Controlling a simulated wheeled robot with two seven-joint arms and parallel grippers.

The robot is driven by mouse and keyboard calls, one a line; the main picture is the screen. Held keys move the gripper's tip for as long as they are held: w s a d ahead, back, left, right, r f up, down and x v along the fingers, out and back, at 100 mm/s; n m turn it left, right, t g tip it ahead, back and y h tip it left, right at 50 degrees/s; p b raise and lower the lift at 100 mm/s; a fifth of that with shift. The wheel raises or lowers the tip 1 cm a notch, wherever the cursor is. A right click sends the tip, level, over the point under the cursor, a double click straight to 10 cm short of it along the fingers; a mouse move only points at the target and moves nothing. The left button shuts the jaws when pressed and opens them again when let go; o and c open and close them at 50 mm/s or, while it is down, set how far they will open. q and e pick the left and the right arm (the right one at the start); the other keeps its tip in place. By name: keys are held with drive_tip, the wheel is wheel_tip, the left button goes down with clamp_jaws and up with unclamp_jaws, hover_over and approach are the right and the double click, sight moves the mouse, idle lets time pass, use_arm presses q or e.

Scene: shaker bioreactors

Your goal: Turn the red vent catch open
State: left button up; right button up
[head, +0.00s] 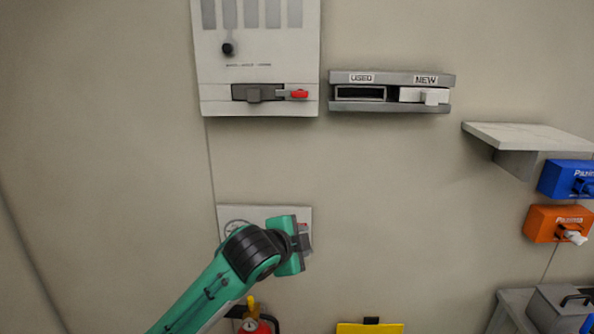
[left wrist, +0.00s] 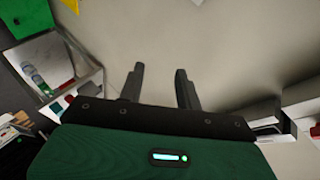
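A red catch (head: 299,94) sits on the lower right of the upper white wall panel (head: 220,106), beside a dark grey latch block (head: 258,93). It points sideways, to the right. My left gripper (head: 303,241) is well below it, in front of a lower white wall panel (head: 265,212). A small reddish part shows at that panel's right edge, mostly hidden by my gripper, and I cannot tell what it is. In the left wrist view, the two black fingers (left wrist: 159,76) are apart with nothing between them. My right gripper is not in view.
A grey holder (head: 392,78) marked USED and NEW is right of the upper panel. A shelf (head: 530,136), blue box (head: 565,178) and orange box (head: 545,223) are at right. A yellow item (head: 370,328) is at the bottom. The wall between is bare.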

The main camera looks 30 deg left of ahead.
use_arm(q)
drive_tip(key=w+a+r+m+t+y, duration=0.1)
drive_tip(key=a+r, duration=0.1)
drive_tip(key=r, duration=0.5)
drive_tip(key=w+a+r+m+t, duration=0.1)
drive_tip(key=a+r+t, duration=0.1)
drive_tip(key=r, duration=0.6)
drive_tip(key=m+t+y, duration=0.1)
drive_tip(key=m+t, duration=0.1)
approach(298, 95)
drive_tip(key=w+p, duration=0.2)
drive_tip(key=w, duration=0.1)
drive_tip(key=w+a+p, duration=0.1)
drive_tip(key=w+p, duration=0.3)
drive_tip(key=w, duration=0.1)
drive_tip(key=shift+w+a+p, duration=0.2)
drive_tip(key=shift+w+p, duration=0.1)
drive_tip(key=shift+w+a+f, duration=0.1)
drive_tip(key=shift+w+f, duration=0.05)
drive_tip(key=shift+w, duration=0.3)
clamp_jaws()
